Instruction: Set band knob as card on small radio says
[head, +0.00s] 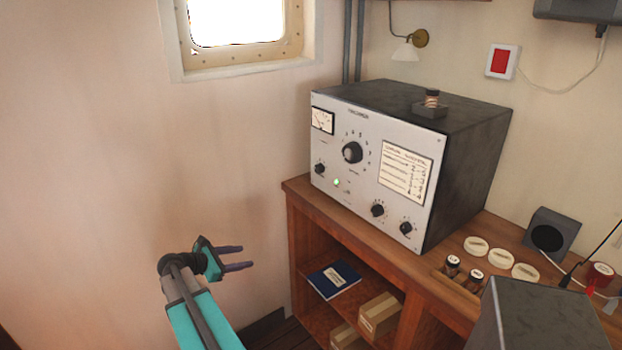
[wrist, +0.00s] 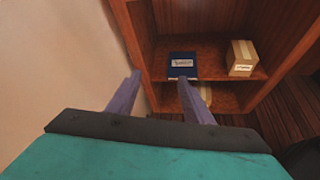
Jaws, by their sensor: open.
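A large radio set (head: 372,165) with a pale front panel and dark case stands on the wooden desk. A big black knob (head: 352,152) with numbers around its upper side sits on the panel; its pointer setting is too small to read. A printed card (head: 406,172) is on the panel's right; its text is not legible. A grey box (head: 540,318) at the lower right may be the small radio; its front is hidden. My gripper (head: 246,256) is open and empty, left of the desk and below the panel. Its fingers also show in the wrist view (wrist: 160,78).
Smaller knobs (head: 377,210) and a green lamp (head: 337,183) are on the panel. Round white lids (head: 500,258), jars (head: 452,266) and a speaker (head: 551,235) stand to the right. Shelves below hold a blue book (head: 334,280) and cartons (head: 380,314).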

